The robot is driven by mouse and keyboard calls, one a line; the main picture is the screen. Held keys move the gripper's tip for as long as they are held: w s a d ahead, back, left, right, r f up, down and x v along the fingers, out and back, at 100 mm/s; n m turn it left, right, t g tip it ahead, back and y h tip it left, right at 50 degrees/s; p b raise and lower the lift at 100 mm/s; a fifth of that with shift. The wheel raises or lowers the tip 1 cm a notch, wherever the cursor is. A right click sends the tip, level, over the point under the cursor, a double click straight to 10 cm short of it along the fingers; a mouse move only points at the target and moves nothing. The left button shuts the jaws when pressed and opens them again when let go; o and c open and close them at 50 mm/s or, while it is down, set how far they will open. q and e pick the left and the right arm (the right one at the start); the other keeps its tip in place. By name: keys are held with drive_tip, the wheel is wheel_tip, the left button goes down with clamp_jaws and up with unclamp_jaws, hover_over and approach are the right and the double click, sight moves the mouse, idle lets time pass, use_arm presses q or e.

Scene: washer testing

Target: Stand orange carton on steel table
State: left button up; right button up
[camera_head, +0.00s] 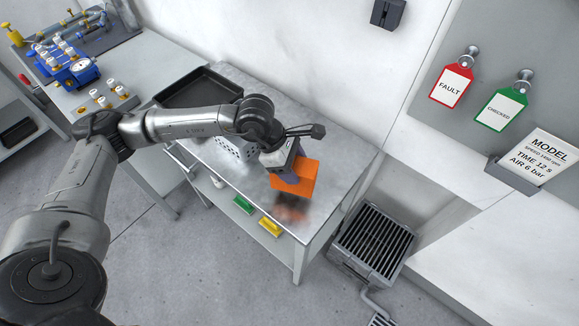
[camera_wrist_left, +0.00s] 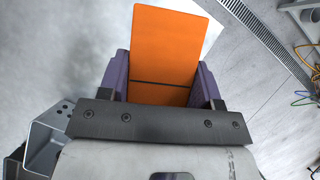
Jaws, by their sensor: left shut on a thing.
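The orange carton (camera_head: 297,178) is at the left gripper over the right part of the steel table (camera_head: 325,165). My left gripper (camera_head: 284,176) is shut on the carton. In the left wrist view the carton (camera_wrist_left: 168,45) sits between the purple fingers of the left gripper (camera_wrist_left: 164,88), with a dark line across its face. A blurred orange reflection shows on the table top in front of the carton. I cannot tell whether the carton's lower edge touches the table. My right gripper is not in view.
A black tray (camera_head: 180,103) and a perforated metal box (camera_head: 238,150) stand on the table left of the carton. A grated unit (camera_head: 372,241) stands on the floor to the right.

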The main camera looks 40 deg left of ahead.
use_arm(q)
drive_tip(key=shift+w+a+f, duration=0.35)
drive_tip(key=shift+a+f, duration=0.05)
drive_tip(key=shift+a, duration=0.2)
drive_tip(key=shift+w+a+f, duration=0.35)
drive_tip(key=shift+a+f, duration=0.05)
drive_tip(key=shift+a, duration=0.15)
drive_tip(key=shift+f+b, duration=0.3)
drive_tip(key=shift+f, duration=1.75)
drive_tip(key=shift+f, duration=0.2)
drive_tip(key=o, duration=1)
drive_tip(key=shift+r, duration=0.1)
drive_tip(key=shift+c, duration=0.2)
